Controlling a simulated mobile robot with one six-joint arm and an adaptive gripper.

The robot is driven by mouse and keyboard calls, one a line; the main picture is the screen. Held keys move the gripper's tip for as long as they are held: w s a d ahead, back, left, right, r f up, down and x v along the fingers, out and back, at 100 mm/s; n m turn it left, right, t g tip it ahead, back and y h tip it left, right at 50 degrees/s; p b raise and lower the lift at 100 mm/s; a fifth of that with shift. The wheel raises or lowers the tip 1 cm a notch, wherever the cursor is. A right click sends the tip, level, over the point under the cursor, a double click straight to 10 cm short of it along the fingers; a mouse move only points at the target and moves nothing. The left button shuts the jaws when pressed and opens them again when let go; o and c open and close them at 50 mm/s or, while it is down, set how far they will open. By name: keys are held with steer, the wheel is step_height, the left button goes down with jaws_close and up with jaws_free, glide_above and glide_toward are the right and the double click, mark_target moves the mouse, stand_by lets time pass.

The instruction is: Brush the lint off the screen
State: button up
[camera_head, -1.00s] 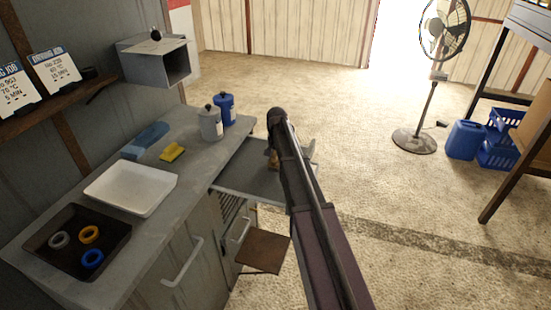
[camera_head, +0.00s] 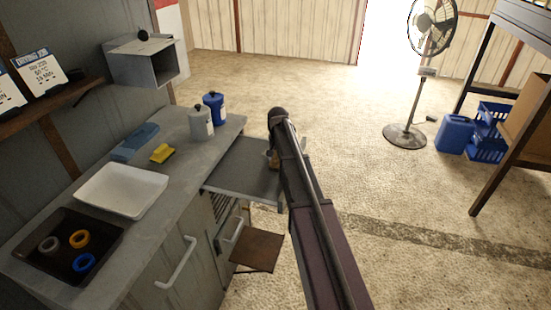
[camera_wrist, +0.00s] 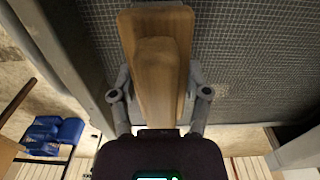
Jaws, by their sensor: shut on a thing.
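The screen (camera_head: 236,172) is a grey mesh panel in a frame, sticking out like a drawer from the grey cabinet. In the wrist view its mesh (camera_wrist: 245,60) fills the top and right, with a metal frame edge at left. My gripper (camera_wrist: 160,88) is shut on a wooden brush (camera_wrist: 155,75), one finger on each side. The brush lies over the mesh in that view; its bristles are hidden, so I cannot tell whether they touch. In the head view my arm hides most of the gripper, and a brown bit of the brush (camera_head: 273,159) shows. I cannot make out lint.
The worktop (camera_head: 180,190) holds a white tray (camera_head: 120,188), a dark tray (camera_head: 45,262) with rings, a yellow sponge (camera_head: 162,153), and grey (camera_head: 201,122) and blue (camera_head: 214,107) containers. A brown step (camera_head: 257,250) sits below the screen. Open floor lies right, before the fan (camera_head: 405,135).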

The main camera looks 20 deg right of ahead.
mark_target(251, 156)
steer(key=shift+w+d, duration=0.5)
steer(key=shift+w, duration=0.15)
steer(key=shift+w, duration=0.1)
stand_by(0.3)
steer(key=shift+w+a, duration=0.6)
steer(key=shift+a, duration=0.25)
steer(key=shift+w+a, duration=0.55)
steer(key=shift+a, duration=0.25)
steer(key=shift+w+a+f, duration=0.1)
steer(key=shift+w+a, duration=0.45)
steer(key=shift+a, duration=0.3)
steer(key=shift+w+a, duration=0.55)
steer(key=shift+a, duration=0.25)
steer(key=shift+w+a, duration=0.65)
steer(key=shift+a, duration=0.15)
steer(key=shift+w+a, duration=0.6)
steer(key=shift+a, duration=0.2)
steer(key=shift+w+d, duration=0.1)
